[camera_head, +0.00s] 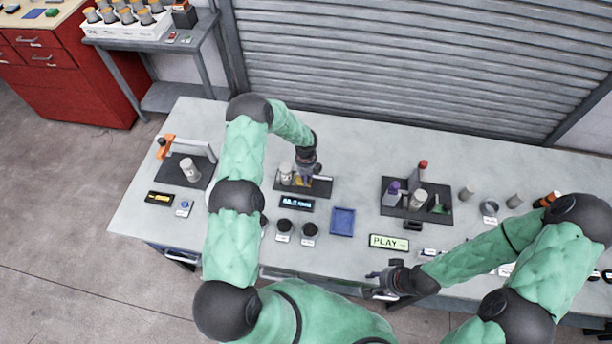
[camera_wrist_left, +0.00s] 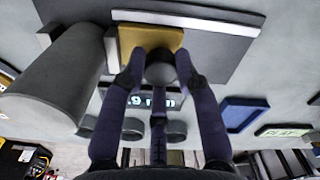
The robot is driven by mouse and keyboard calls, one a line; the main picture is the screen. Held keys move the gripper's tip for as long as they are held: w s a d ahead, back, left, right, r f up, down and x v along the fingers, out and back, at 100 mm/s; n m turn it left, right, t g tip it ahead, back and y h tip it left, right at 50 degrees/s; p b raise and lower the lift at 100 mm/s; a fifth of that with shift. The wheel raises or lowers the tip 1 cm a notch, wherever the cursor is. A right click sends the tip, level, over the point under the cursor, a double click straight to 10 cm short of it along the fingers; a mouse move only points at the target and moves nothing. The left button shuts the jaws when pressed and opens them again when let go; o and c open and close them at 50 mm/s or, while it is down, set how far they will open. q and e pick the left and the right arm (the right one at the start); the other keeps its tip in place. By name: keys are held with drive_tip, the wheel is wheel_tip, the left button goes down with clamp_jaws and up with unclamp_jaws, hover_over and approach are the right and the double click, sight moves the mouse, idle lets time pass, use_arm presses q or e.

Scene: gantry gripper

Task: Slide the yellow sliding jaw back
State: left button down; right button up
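The yellow sliding jaw (camera_wrist_left: 150,38) is a small block on a dark base plate (camera_head: 318,188) near the middle left of the bench. It shows only partly in the head view (camera_head: 301,181), under my left gripper (camera_head: 303,174). In the left wrist view, that gripper's dark fingers (camera_wrist_left: 160,68) reach the jaw's near edge. Their tips overlap the jaw in the picture; I cannot tell whether they grip it. A grey cylinder (camera_wrist_left: 52,75) stands left of the jaw. My right gripper (camera_head: 376,284) hangs empty near the bench's front edge, its fingers apart.
A lit readout (camera_head: 297,204) lies in front of the plate, with two black knobs (camera_head: 310,229) and a blue tray (camera_head: 342,222) nearby. Another dark plate (camera_head: 442,214) with parts stands to the right. A grey shutter (camera_head: 420,60) rises behind the bench.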

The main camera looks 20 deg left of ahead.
use_arm(q)
drive_tip(key=shift+w, duration=0.1)
drive_tip(key=d+b, duration=0.1)
drive_tip(key=w+d, duration=0.1)
drive_tip(key=d, duration=0.1)
drive_tip(key=shift+b, duration=0.4)
drive_tip(key=shift+w+d, duration=0.1)
drive_tip(key=shift+d, duration=0.3)
drive_tip(key=shift+r, duration=0.15)
drive_tip(key=c, duration=1)
unclamp_jaws()
drive_tip(key=shift+o, duration=0.3)
drive_tip(key=shift+d, duration=0.1)
